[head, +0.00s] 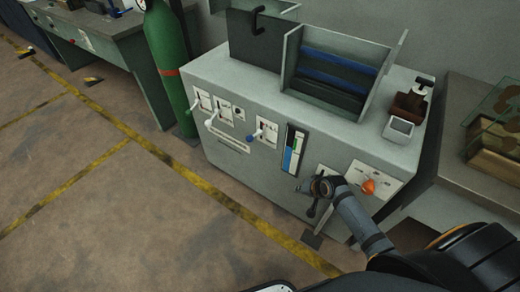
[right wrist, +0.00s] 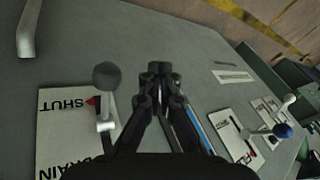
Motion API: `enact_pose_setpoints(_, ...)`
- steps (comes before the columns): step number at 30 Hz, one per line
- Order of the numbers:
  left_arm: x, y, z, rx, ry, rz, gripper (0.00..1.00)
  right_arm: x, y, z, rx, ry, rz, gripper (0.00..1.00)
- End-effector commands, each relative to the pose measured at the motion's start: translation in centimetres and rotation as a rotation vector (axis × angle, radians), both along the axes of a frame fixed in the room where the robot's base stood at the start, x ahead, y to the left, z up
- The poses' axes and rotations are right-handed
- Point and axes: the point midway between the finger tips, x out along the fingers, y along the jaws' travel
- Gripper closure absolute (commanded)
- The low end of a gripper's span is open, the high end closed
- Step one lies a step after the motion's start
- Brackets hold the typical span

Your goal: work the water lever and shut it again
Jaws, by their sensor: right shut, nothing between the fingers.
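A lever with a dark grey knob (right wrist: 107,76) sits on a plate reading SHUT and DRAIN (right wrist: 70,130), just left of my fingers there. My right gripper (right wrist: 160,70) is shut and empty in front of the panel. In the head view my right gripper (head: 312,208) covers most of the drain lever area. Contact cannot be told. My left gripper is not in view.
Two white-handled levers (head: 212,117) are left of the blue knob. A blue level gauge (head: 294,150) and an orange knob (head: 368,186) are on the same panel. A green cylinder (head: 165,60) stands left of the cabinet, a side table (head: 455,105) right. Floor in front is open.

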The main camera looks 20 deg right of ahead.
Motion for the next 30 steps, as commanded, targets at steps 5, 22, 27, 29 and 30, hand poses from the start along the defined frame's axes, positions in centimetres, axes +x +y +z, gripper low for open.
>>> enact_pose_setpoints(5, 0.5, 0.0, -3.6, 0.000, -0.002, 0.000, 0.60, 9.5, 1.7, 14.6, 0.424, -0.132, -0.168, 1.00)
enact_pose_setpoints(22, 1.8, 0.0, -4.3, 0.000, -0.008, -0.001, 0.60, 12.3, 5.9, 20.2, 0.653, -0.101, -0.199, 1.00)
enact_pose_setpoints(27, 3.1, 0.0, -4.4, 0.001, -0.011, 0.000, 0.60, 14.6, 7.9, 17.9, 0.652, -0.101, -0.200, 1.00)
enact_pose_setpoints(29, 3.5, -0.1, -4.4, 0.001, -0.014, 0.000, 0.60, 15.4, 8.6, 17.2, 0.651, -0.100, -0.198, 1.00)
enact_pose_setpoints(30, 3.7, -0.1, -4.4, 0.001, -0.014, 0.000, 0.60, 16.0, 8.9, 16.7, 0.649, -0.101, -0.199, 1.00)
